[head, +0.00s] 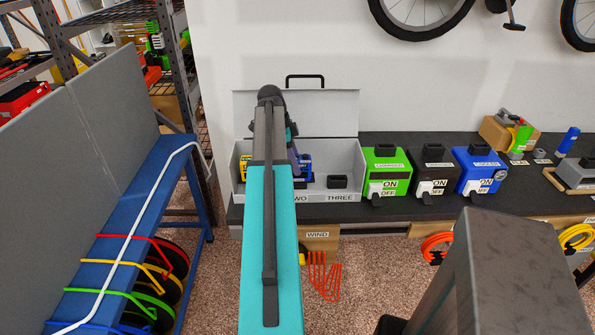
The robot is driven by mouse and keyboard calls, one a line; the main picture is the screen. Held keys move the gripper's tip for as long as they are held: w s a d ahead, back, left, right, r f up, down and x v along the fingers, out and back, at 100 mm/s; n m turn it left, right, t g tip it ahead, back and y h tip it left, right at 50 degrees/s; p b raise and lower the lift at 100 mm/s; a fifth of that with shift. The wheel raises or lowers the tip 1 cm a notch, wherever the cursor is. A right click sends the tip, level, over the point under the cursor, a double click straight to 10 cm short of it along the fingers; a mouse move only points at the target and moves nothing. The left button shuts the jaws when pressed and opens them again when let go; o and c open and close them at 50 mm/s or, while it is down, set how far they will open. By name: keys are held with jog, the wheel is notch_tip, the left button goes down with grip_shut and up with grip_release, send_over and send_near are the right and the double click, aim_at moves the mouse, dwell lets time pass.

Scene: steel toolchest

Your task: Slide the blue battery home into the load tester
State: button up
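A blue block with yellow parts (305,167), likely the blue battery, shows in the head view in the grey open-lidded box, near the label TWO. My teal arm hides much of it. A blue machine (480,172) with a black top piece, a round gauge and an ON/OFF lever stands on the dark bench to the right. It may be the load tester; its small label is not readable. My gripper (296,160) is at the box, beside or over the blue block and mostly behind my arm. Its fingers and any grasp are not clear.
A yellow block (244,166) sits in the box's left part, a black piece (337,182) near THREE. Green (386,170) and black (433,172) machines stand between box and blue machine. A blue rack (125,235) is at left.

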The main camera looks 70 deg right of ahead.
jog(key=c, duration=1)
jog(key=shift+c, duration=0.2)
jog(key=shift+r+p, duration=0.55)
jog(key=shift+r, duration=0.3)
jog(key=shift+r+p, duration=1.1)
jog(key=shift+r, duration=0.85)
jog(key=shift+r, duration=0.1)
